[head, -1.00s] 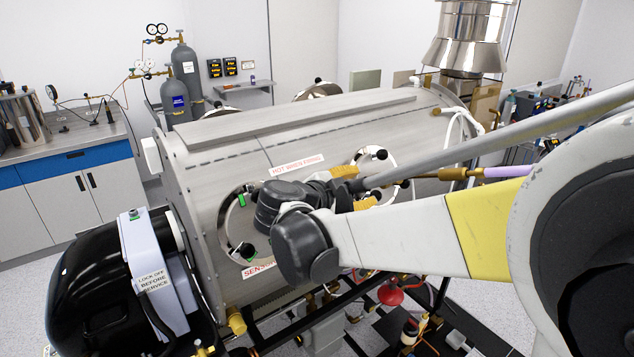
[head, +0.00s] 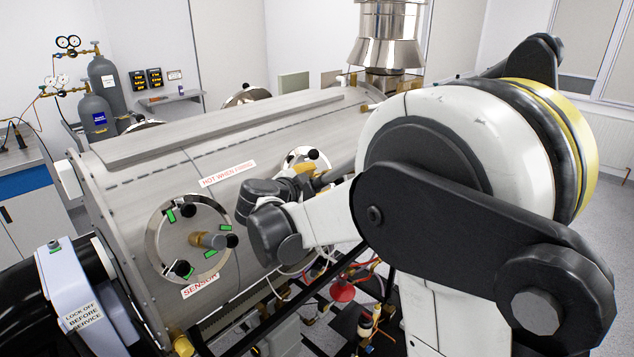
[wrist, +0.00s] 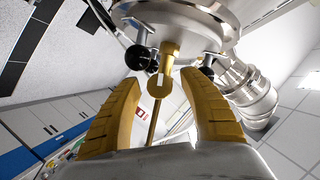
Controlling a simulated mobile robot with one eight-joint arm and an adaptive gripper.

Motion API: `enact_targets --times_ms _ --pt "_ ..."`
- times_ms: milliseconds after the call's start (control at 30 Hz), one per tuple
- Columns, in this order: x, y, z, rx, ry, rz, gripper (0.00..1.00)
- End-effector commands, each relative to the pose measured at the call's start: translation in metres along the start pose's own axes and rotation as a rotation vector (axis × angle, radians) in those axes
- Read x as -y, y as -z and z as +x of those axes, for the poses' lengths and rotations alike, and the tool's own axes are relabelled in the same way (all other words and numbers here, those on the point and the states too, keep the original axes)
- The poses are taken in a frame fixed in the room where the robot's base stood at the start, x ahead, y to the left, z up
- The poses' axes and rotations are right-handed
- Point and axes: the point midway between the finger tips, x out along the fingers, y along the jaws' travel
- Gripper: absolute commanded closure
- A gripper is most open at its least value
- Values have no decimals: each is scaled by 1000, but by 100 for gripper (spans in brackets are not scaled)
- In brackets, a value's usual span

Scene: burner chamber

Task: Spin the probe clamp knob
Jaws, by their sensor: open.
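My gripper (head: 320,174) has yellow fingers and is at the far round port (head: 294,156) on the side of the steel chamber. In the wrist view my gripper (wrist: 160,82) is open. A brass fitting (wrist: 161,72) with a thin brass rod below it shows between the fingers, with no clear contact. A metal flange (wrist: 180,20) lies behind it, with black ball knobs (wrist: 138,57) and (wrist: 208,66) on either side. I cannot tell for sure which part is the probe clamp knob. In the head view my wrist and arm partly cover this port.
The chamber (head: 130,190) fills the middle. A nearer port (head: 157,253) has black knobs, green tags and a brass stub, beside my wrist. A metal flue (head: 386,45) rises behind. Hoses and a red funnel-like part (head: 342,291) lie below. Gas cylinders (head: 98,122) stand back left.

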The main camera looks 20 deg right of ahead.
Motion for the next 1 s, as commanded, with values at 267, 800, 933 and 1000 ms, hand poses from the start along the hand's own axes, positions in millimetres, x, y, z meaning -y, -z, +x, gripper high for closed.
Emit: enact_targets --times_ms 267,800,933,1000 --pt "0 0 0 0 0 0 100" --pt "0 0 0 0 -35 -81 100" --pt "1 0 0 0 -68 -162 100" --pt "0 0 0 0 -91 -216 100"
